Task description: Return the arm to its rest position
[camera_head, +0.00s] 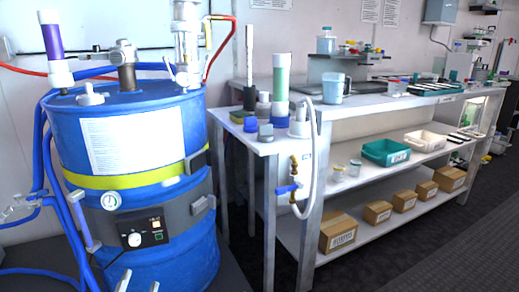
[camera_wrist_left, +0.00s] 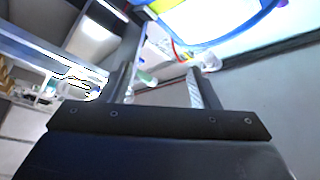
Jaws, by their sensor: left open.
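My left gripper (camera_wrist_left: 158,82) is open in the left wrist view, its two fingers apart with nothing between them. In the head view, two pale tips at the bottom edge, in front of the blue drum (camera_head: 150,265), look like the fingertips of this gripper (camera_head: 139,284). The rest of the left arm is out of the head view. A blue and white shape, likely the drum (camera_wrist_left: 235,20), shows tilted beyond the fingers in the wrist view. My right gripper is in neither view.

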